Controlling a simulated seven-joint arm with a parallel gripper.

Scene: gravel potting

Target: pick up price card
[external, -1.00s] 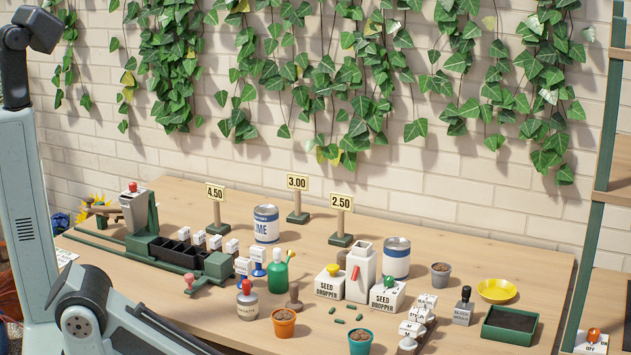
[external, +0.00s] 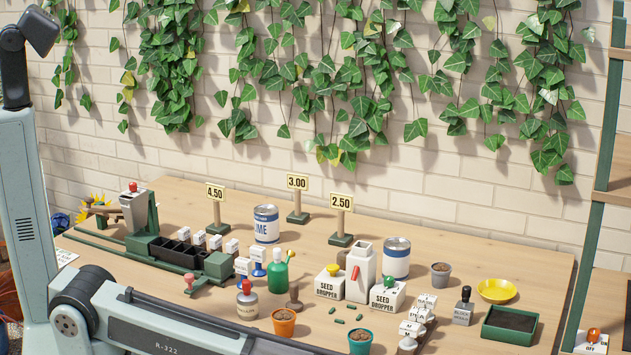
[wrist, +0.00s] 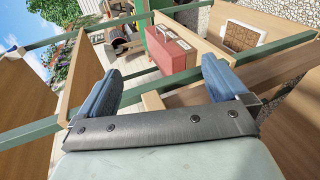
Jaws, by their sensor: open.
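Three price cards stand upright on posts with green bases toward the back of the table. The card reading 4.50 (external: 216,193) is leftmost, the card reading 3.00 (external: 297,182) is in the middle and the card reading 2.50 (external: 341,202) is to the right. My gripper (wrist: 160,88) shows in the wrist view with its two blue fingers apart and nothing between them. It is outside the external view, where only my arm shows at the lower left. No price card shows in the wrist view.
Cans (external: 266,224), white seed droppers (external: 329,283), a green bottle (external: 277,273), stamps and small pots (external: 284,321) crowd the table in front of the cards. A yellow dish (external: 497,290) and green tray (external: 510,325) are at right. The wrist view shows a red box (wrist: 172,48) and wooden shelving (wrist: 240,38).

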